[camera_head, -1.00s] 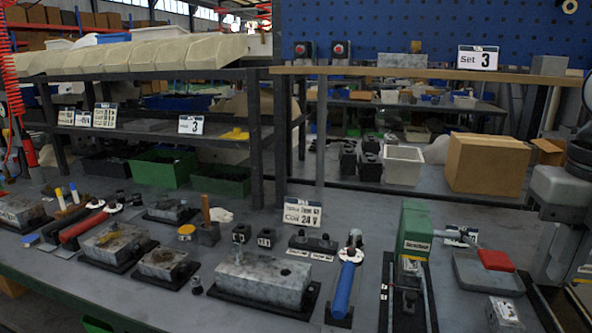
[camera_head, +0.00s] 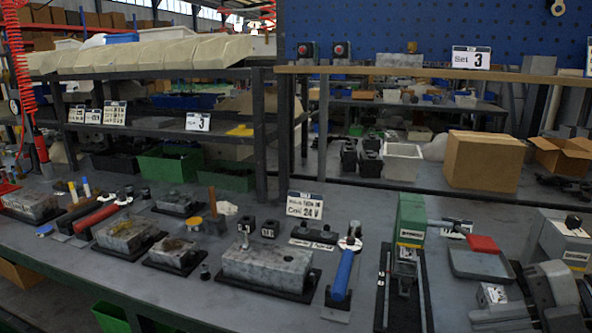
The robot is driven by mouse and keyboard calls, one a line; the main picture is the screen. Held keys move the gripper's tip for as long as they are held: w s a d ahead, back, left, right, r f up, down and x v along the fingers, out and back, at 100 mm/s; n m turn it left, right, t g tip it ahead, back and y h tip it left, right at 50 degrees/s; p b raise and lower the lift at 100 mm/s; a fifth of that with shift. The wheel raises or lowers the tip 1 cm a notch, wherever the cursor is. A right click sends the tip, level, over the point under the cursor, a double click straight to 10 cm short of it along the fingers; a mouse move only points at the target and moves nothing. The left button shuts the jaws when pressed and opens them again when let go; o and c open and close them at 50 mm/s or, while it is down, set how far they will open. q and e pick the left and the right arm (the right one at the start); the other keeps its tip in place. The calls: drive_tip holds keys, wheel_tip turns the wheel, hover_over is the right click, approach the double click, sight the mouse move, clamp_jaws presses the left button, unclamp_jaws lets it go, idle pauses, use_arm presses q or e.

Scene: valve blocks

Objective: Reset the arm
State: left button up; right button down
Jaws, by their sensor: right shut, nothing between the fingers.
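My right gripper (camera_head: 505,316) is at the bottom right corner, low over the front right of the bench, with its grey wrist parts beside it. It is shut with nothing held. My left gripper is not in view.
The grey bench carries a large valve block (camera_head: 265,268), a blue-handled tool (camera_head: 342,275), a green press (camera_head: 410,222) and a grey tray with a red block (camera_head: 481,243). A grey labelled device (camera_head: 562,240) stands at the right, close to my right arm.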

wheel_tip(320, 180, down, 15)
drive_tip(key=s+a+m+t+h, duration=0.2)
drive_tip(key=m+t+h, duration=0.2)
drive_tip(key=m+t, duration=0.9)
drive_tip(key=s+a+f+m+g+h, duration=0.3)
drive_tip(key=s+a+f+m+g, duration=0.4)
drive_tip(key=a+f+m, duration=0.3)
drive_tip(key=s+m, duration=0.1)
drive_tip(key=m, duration=0.1)
drive_tip(key=shift+a+m+h, duration=0.3)
drive_tip(key=shift+a+h, duration=0.05)
drive_tip(key=shift+h, duration=0.05)
drive_tip(key=shift+f, duration=0.1)
